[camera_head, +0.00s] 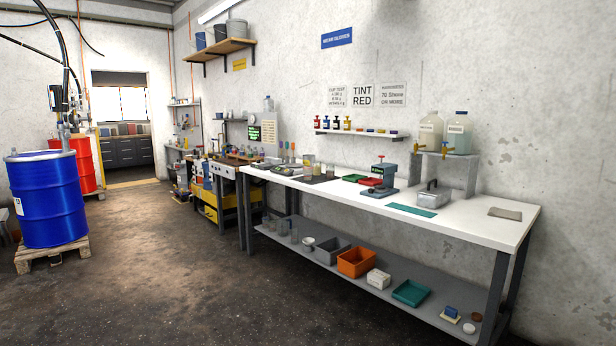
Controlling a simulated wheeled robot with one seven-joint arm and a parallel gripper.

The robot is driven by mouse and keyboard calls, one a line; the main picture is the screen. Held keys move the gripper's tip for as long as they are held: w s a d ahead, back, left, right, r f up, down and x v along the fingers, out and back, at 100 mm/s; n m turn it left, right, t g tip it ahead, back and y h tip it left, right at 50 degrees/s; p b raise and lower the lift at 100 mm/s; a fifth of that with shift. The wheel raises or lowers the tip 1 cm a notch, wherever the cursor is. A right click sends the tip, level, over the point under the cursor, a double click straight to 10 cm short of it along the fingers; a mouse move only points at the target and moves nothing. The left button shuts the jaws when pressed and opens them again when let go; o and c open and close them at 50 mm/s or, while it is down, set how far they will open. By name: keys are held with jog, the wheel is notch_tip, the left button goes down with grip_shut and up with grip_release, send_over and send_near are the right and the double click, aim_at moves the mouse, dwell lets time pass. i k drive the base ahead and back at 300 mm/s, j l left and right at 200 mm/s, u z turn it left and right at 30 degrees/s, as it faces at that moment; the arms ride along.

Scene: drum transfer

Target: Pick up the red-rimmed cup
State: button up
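I cannot make out a cup with a red rim at this size. Small cups or jars (316,169) stand on the white-topped workbench (465,212), left of the middle, and their rims are too small to tell. On the bench's lower shelf (330,279), clear-looking cups (293,235) and a white cup-like thing (308,244) stand at the left end. My gripper and arm are not in view.
An orange bin (356,262) is below. A blue drum (48,202) stands on a pallet (50,256) at left. The floor between is clear.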

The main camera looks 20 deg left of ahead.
aim_at(307, 171)
jog(key=i+j+u, duration=0.3)
jog(key=i, duration=0.15)
jog(key=i+u, duration=0.3)
jog(key=i, duration=0.15)
jog(key=i+j+u, duration=0.15)
jog(key=i+u, duration=0.2)
jog(key=i, duration=0.8)
jog(key=i+l+u, duration=0.15)
jog(key=i+u, duration=0.25)
jog(key=i, duration=0.75)
jog(key=i+z, duration=0.1)
jog(key=i, duration=0.4)
jog(key=i+j+z, duration=0.1)
jog(key=i, duration=0.4)
jog(key=i+j+z, duration=0.1)
jog(key=i, duration=0.4)
jog(key=i+j+z, duration=0.1)
jog(key=i+z, duration=0.35)
jog(key=i+j+z, duration=0.2)
jog(key=z, duration=0.3)
jog(key=i+j+z, duration=0.65)
jog(key=j+z, duration=0.25)
